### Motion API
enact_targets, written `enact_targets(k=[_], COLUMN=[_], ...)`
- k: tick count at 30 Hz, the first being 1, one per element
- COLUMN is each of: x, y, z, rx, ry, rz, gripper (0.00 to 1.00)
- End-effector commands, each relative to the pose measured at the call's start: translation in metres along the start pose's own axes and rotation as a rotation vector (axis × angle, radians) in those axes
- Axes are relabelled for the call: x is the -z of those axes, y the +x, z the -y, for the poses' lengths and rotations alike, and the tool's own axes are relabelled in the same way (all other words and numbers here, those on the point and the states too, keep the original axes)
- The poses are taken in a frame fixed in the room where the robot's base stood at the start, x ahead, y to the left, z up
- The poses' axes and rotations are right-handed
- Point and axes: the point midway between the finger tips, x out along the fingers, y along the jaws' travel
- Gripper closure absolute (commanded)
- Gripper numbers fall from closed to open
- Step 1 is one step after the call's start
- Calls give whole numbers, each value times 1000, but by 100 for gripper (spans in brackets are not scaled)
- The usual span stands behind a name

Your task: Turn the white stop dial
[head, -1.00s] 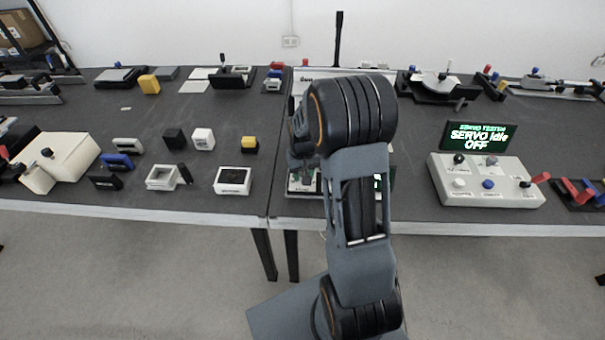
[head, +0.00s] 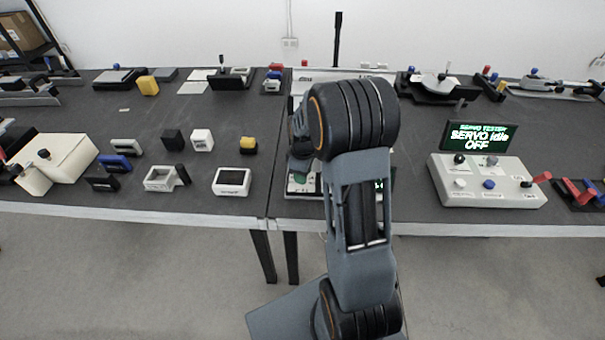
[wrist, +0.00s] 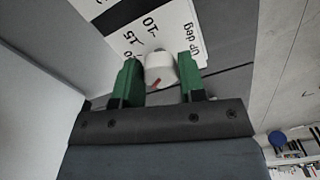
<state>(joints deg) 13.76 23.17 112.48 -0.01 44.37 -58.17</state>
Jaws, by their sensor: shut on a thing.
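The white stop dial (wrist: 160,69) is a small round white knob with a red mark, seen in the wrist view. It sits beside a white scale plate (wrist: 149,22) printed with black numbers and "UP deg". My gripper (wrist: 160,78) has green fingers, one on each side of the dial, and is shut on it.
In the head view, a servo tester box (head: 487,182) with knobs and a lit display (head: 475,136) stands to the right of my arm. Several small blocks and frames, including a white-framed box (head: 232,181), lie to the left. A black post (head: 338,40) rises behind.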

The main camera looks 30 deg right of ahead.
Motion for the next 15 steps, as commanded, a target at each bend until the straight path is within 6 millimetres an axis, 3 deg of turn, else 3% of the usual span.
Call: enact_targets(k=[15], x=[0], y=[0], z=[-1], rx=[-1], ry=[-348], rz=[-1], gripper=[86])
